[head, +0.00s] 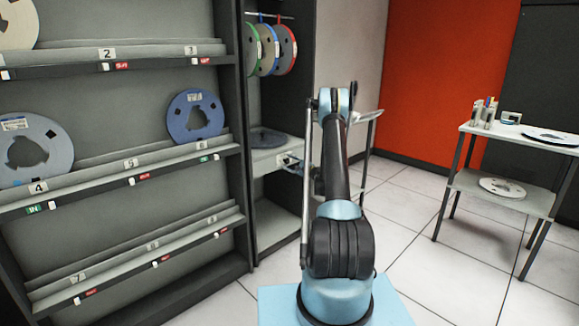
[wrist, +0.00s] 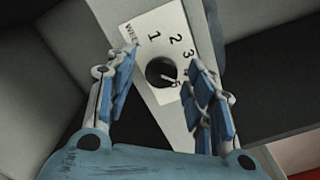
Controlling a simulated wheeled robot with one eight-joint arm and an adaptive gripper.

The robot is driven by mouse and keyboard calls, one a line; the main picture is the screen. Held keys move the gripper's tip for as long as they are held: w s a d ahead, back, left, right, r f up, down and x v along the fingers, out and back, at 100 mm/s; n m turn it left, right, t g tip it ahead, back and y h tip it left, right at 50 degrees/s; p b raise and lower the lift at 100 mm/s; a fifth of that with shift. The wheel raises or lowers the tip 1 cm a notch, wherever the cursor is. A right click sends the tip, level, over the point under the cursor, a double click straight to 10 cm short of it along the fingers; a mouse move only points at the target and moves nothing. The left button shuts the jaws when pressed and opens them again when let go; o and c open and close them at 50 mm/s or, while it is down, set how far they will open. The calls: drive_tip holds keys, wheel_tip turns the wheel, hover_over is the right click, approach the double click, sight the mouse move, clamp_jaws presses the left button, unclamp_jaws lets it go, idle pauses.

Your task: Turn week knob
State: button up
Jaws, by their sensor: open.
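The week knob (wrist: 158,70) is a round black dial with a light pointer, on a white plate (wrist: 150,26) marked "WEEK" with printed numbers 1, 2, 3 and more beside it. The pointer is aimed down and right, toward the higher numbers. In the wrist view my gripper (wrist: 164,62) is open, with one blue-padded finger on each side of the knob. The right finger partly covers the plate's higher numbers. I cannot tell whether either finger touches the knob. In the head view the knob is too small and hidden to make out.
The plate is on a grey shelf unit (head: 270,160) beside a rack (head: 120,100) holding a blue reel (head: 180,130) and a pale reel (head: 58,150). Coloured reels (head: 266,50) hang above. A small table (head: 470,180) stands right, with open floor between.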

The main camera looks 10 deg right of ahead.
drive_tip(key=shift+c, duration=0.6)
drive_tip(key=c, duration=0.9)
drive_tip(key=shift+c, duration=0.2)
drive_tip(key=shift+n, duration=0.6)
drive_tip(key=o, duration=1.1)
drive_tip(key=shift+c, duration=0.2)
